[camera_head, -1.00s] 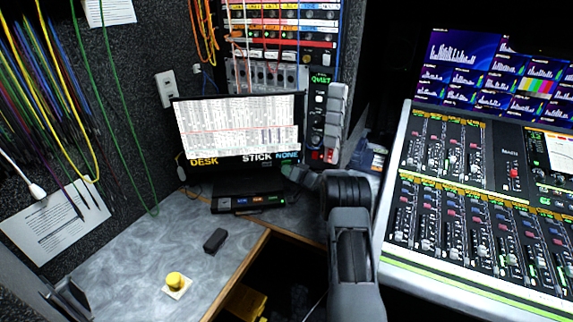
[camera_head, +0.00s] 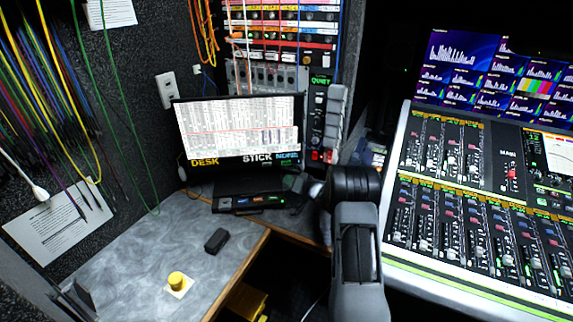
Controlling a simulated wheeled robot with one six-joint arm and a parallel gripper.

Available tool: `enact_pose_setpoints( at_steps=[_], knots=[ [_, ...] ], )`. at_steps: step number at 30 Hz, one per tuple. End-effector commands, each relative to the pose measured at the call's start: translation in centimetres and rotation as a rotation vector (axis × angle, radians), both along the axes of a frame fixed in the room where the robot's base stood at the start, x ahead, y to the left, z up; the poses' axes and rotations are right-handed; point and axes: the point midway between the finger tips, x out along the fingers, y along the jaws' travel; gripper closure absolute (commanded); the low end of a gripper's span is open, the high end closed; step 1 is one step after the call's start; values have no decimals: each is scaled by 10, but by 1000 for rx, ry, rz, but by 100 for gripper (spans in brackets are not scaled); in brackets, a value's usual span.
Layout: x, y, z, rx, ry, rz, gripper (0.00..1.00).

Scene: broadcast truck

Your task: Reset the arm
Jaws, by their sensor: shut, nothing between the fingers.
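My arm rises from the bottom edge right of centre, with a grey link and a thick black joint above it. Beyond the joint it bends left to my gripper (camera_head: 296,182), which is small and dark in front of the screen's lower right corner. The gripper is shut with nothing in it; its fingers are hard to make out against the dark background.
A lit screen (camera_head: 238,130) stands at the back of the grey desk (camera_head: 135,265). A black box (camera_head: 215,240) and a yellow button (camera_head: 176,280) sit on the desk. A mixing console (camera_head: 480,210) fills the right. Cables (camera_head: 60,100) hang at left.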

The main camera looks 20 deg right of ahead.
Motion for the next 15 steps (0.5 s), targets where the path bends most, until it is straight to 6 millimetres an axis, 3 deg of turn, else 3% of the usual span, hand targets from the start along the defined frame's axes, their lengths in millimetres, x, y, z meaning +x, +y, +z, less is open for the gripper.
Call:
enact_pose_setpoints(
  at_steps=[10,13,15],
  knots=[
    [1,0,2,-5,0,-3,100],
    [2,1,19,-44,1,-33,100],
    [3,3,41,-103,10,-80,100]
  ],
)
